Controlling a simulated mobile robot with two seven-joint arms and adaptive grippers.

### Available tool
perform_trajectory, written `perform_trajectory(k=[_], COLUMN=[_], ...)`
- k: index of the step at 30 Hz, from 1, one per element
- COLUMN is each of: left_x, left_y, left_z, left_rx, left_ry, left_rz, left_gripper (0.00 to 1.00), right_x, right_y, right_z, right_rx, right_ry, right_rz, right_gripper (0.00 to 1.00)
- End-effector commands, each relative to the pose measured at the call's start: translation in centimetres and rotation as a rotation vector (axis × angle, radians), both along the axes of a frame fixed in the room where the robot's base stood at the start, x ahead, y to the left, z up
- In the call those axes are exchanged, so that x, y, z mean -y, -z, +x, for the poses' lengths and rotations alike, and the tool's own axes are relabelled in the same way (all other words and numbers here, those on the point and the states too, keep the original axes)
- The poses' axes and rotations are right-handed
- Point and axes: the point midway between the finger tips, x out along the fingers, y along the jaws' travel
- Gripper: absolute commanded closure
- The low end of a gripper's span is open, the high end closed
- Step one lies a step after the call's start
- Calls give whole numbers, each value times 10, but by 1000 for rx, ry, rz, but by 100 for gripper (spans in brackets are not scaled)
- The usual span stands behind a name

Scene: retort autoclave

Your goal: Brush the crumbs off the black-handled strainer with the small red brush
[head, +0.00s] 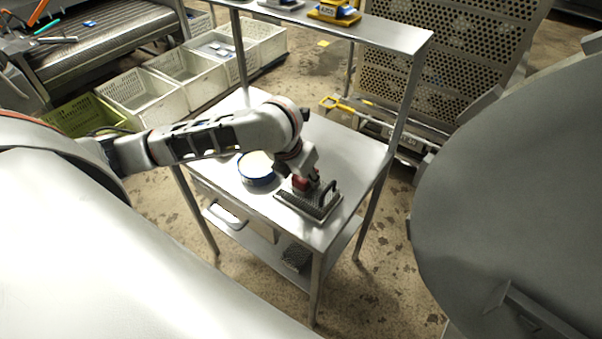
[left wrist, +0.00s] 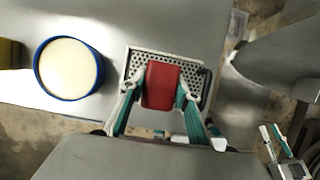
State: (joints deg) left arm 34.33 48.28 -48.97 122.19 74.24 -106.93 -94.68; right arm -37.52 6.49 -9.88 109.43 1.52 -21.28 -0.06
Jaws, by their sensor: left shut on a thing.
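The strainer (head: 328,209) lies on the steel table near its front right corner. It has a dark mesh face in the head view, with a black handle (head: 327,193) rising at its right side. In the left wrist view it is a pale perforated plate (left wrist: 199,76). My left gripper (head: 305,181) is shut on the red brush (left wrist: 161,85), directly over the strainer. The brush also shows as a red block in the head view (head: 300,183). Bristles and crumbs cannot be made out. My right gripper (left wrist: 283,140) shows only in the left wrist view's lower right corner, its fingers apart.
A blue-rimmed round container (head: 257,168) with a pale top stands left of the strainer. A post of the table's upper shelf (head: 402,105) rises at the right. A large grey round door (head: 510,190) is close on the right. White crates (head: 140,97) stand behind left.

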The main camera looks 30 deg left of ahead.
Motion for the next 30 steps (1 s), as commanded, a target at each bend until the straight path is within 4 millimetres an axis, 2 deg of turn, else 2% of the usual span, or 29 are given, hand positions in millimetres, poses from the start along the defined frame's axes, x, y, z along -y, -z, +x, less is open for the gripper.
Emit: perform_trajectory(k=[9,16,22,30], left_x=[27,36,33,8], left_y=[1,2,1,0], left_z=[-1,-3,-4,-2], left_rx=[1,-1,-5,-3], left_ry=[3,3,4,2], left_rz=[-1,-4,-9,-3], left_gripper=[86,86,86,86], right_x=[1,4,4,4], right_y=[0,1,1,1], right_z=[0,0,0,0], right_rx=[0,0,0,0], right_ry=[-2,-7,-8,-6], right_rz=[-3,-10,-11,-11], right_gripper=[75,75,75,75])
